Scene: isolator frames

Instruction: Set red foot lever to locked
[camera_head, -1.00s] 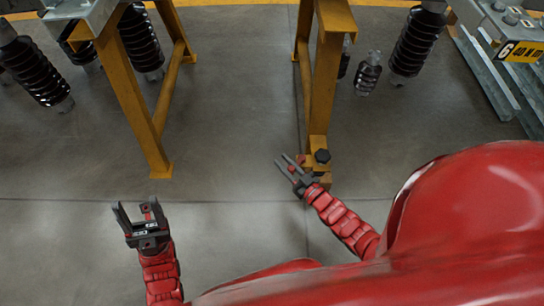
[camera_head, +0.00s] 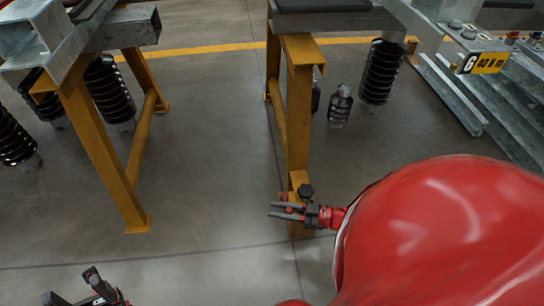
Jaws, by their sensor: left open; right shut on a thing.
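The red foot lever (camera_head: 289,210) is a small red piece at the foot of the right yellow stand (camera_head: 298,150), mostly hidden by my gripper. My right gripper (camera_head: 271,210) is at this foot, pointing left, with its dark fingers shut on the lever. A bit of red also shows just above the fingers, beside a black knob (camera_head: 306,190). The lever's exact angle is hard to tell. My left gripper (camera_head: 70,284) is open and empty at the bottom left edge, over bare floor and away from the stands.
Another yellow stand (camera_head: 100,150) is at the left, its foot on the floor. Grey steel beams (camera_head: 450,95) lie at the right. The grey floor (camera_head: 205,150) between the stands is clear.

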